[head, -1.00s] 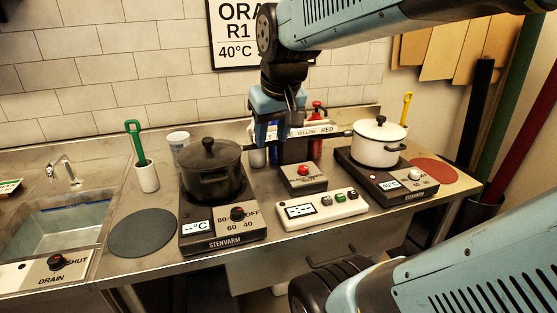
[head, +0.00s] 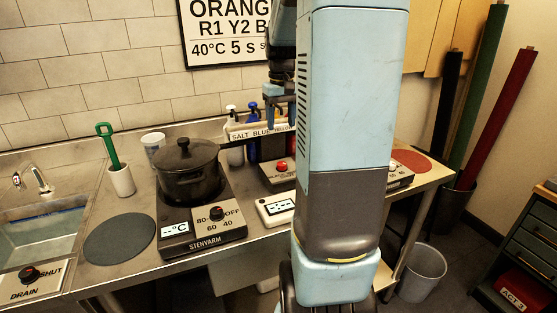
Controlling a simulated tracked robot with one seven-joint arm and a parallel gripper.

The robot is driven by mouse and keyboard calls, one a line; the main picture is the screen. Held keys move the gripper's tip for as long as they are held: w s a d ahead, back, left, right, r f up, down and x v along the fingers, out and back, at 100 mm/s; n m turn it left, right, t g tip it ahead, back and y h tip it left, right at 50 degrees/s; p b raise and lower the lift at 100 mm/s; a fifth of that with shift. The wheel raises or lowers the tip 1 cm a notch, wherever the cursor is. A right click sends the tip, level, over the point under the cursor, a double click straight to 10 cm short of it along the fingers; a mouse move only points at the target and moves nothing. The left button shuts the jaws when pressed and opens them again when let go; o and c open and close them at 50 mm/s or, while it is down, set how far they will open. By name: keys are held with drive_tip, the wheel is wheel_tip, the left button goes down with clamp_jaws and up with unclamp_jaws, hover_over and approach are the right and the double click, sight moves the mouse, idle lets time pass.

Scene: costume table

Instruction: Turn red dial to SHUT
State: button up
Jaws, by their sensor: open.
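The drain dial (head: 29,272) is a dark round knob with a red mark, on a white panel (head: 45,286) in front of the sink at the lower left of the head view. The panel reads DRAIN at its lower left and SHUT at its upper right. The mark's exact direction is too small to tell. My gripper (head: 279,112) is open, pointing down above the back of the counter near the bottles, far to the right of the dial. Its right side is partly hidden by my arm. I see nothing between its fingers.
A dark pot (head: 187,176) sits on the left hotplate (head: 213,252). A grey round mat (head: 119,239) and a white cup with a green-handled tool (head: 121,180) stand between the hotplate and sink (head: 38,236). My arm hides much of the counter's right side.

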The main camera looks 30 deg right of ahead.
sight(282, 163)
drive_tip(key=f, duration=1.4)
drive_tip(key=shift+d, duration=0.25)
drive_tip(key=c, duration=1)
drive_tip(key=shift+c, duration=0.2)
